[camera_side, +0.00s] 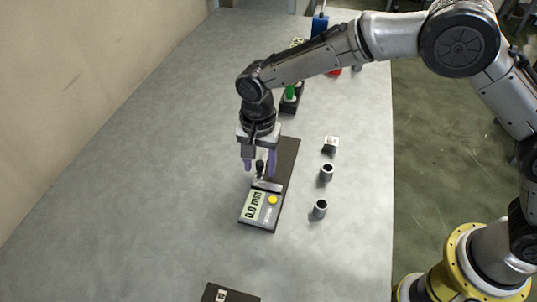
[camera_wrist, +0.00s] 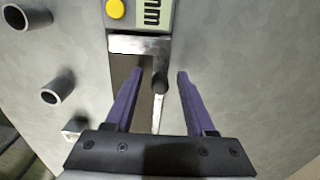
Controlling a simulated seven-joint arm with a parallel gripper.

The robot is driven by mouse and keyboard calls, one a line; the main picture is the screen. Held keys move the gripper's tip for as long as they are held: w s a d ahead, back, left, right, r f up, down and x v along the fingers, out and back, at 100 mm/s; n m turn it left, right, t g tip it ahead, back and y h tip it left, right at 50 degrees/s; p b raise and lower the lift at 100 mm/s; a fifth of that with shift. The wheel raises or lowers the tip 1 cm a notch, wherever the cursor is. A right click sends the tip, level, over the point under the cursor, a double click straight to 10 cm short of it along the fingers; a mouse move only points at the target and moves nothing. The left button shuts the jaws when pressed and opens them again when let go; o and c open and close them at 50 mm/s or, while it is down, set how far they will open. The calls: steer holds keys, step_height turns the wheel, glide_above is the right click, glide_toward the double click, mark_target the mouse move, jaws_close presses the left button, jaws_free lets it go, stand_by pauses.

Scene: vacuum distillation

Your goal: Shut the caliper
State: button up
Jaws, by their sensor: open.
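The caliper (camera_side: 256,212) lies on the grey table, a dark bar with a display reading 0.0 mm and a yellow button. It also shows in the wrist view (camera_wrist: 140,45), where a bright metal jaw crosses it just below the display. A black knob (camera_wrist: 160,82) stands on the caliper beside that jaw. My gripper (camera_side: 260,171) points down over the caliper, open, its two purple fingers apart. In the wrist view the fingers (camera_wrist: 160,72) lie on either side of the knob, with visible gaps; I cannot tell their exact height.
Two hollow grey cylinders (camera_side: 326,173) (camera_side: 320,209) and a small block (camera_side: 330,144) stand right of the caliper. A dark holder with a green item (camera_side: 291,95) is behind my gripper. A dark plate (camera_side: 228,294) lies at the front. The table left of the caliper is clear.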

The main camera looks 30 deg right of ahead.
mark_target(260, 162)
steer(key=shift+r, duration=3.55)
